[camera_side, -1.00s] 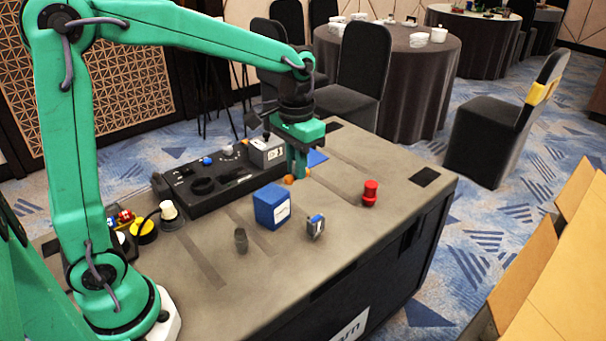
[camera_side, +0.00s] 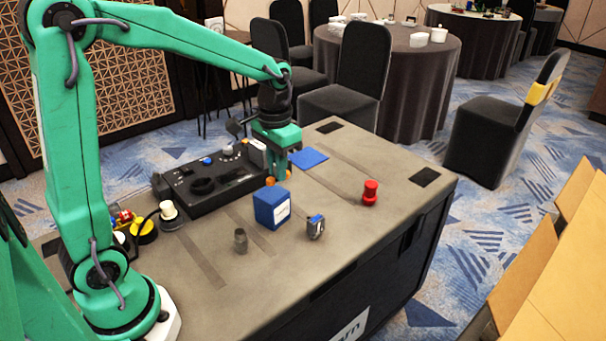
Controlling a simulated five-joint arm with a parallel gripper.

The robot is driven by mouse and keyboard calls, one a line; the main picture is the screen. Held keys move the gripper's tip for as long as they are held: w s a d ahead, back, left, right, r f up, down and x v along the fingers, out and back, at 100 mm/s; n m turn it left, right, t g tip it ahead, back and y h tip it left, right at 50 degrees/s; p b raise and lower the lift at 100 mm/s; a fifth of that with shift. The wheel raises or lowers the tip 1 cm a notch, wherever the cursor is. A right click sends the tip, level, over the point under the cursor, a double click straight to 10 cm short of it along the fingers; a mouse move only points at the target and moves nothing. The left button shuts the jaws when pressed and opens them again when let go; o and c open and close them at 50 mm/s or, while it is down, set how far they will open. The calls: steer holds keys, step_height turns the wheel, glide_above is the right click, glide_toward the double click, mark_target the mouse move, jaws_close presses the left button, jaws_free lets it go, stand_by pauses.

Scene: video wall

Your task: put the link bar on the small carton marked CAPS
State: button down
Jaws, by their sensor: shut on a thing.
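My gripper (camera_side: 279,176) points down and is shut on a small orange piece, which I take as the link bar (camera_side: 270,181). One orange end shows on each side of the fingers; its middle is hidden by them. It is just behind the blue box in the picture; its height above the table is hard to tell. The blue box (camera_side: 266,212) with a white label stands upright on the table and looks like the small carton. Its lettering is too small to read. Nothing is seen on its top.
A black control panel (camera_side: 215,190) lies left of my gripper, with a grey box (camera_side: 257,148) behind. A flat blue square (camera_side: 309,158), a red knob-like piece (camera_side: 370,193), a small grey-blue device (camera_side: 315,228) and a grey cylinder (camera_side: 240,241) are on the table. The right front is clear.

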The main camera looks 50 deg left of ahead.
glide_above(271, 193)
step_height(271, 193, down, 4)
steer(key=shift+w+a+r, duration=0.1)
steer(key=shift+f, duration=2)
steer(key=shift+f, duration=0.15)
steer(key=c, duration=1.4)
jaws_free()
step_height(271, 193, up, 12)
steer(key=shift+r, duration=0.2)
